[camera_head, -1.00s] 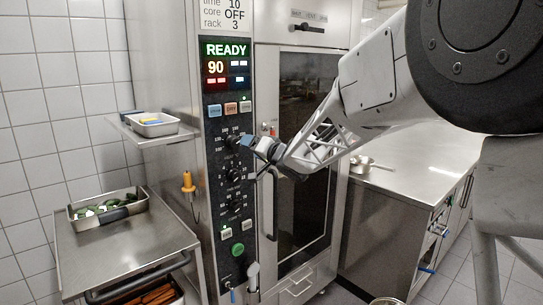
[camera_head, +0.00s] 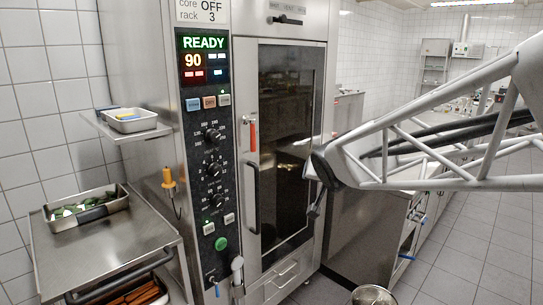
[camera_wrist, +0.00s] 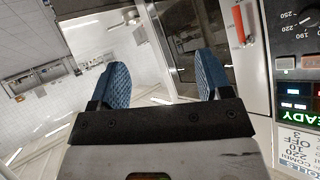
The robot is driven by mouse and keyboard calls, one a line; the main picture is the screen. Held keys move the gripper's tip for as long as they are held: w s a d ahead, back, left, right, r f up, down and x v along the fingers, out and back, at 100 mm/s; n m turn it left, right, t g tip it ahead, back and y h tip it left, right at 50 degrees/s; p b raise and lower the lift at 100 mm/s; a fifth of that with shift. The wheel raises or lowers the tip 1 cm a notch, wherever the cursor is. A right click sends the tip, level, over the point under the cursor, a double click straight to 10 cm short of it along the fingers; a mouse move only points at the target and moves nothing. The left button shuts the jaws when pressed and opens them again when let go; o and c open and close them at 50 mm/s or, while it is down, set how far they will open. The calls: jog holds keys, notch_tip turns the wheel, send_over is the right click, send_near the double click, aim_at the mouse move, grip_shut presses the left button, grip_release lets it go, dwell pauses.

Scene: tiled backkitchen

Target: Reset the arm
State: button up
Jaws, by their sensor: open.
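My gripper (camera_wrist: 160,78) shows in the wrist view with its two blue ribbed fingers spread wide and nothing between them. Beyond the fingers are the dark glass of the oven door and a pale wall, and the oven's control panel (camera_wrist: 296,95) shows at the right edge, upside down. In the head view my pale truss arm reaches in from the right, and its dark end is in front of the right side of the oven door (camera_head: 287,140). I cannot make out the blue fingers there.
The tall oven's control panel (camera_head: 205,130) reads READY and 90. Its door handle (camera_head: 253,185) is upright. A steel trolley (camera_head: 105,250) at left holds a pan (camera_head: 90,213) of green food. A small tray (camera_head: 130,124) sits on a side shelf. A counter runs right; tiled floor is open.

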jog(key=s+d+f+g, duration=0.2)
jog(key=s+f+g, duration=0.1)
jog(key=s, duration=0.7)
jog(key=s+d+f+n+g, duration=0.1)
jog(key=s+d+f+g, duration=0.1)
jog(key=s, duration=0.9)
jog(key=s+d+f+n+g, duration=0.1)
jog(key=s+d+f+g, duration=0.1)
jog(key=s+f, duration=0.4)
jog(key=s+g, duration=0.1)
jog(key=s, duration=0.4)
jog(key=shift+s+g, duration=0.2)
jog(key=shift+g, duration=0.2)
jog(key=shift+w+h, duration=0.1)
jog(key=shift+h, duration=0.2)
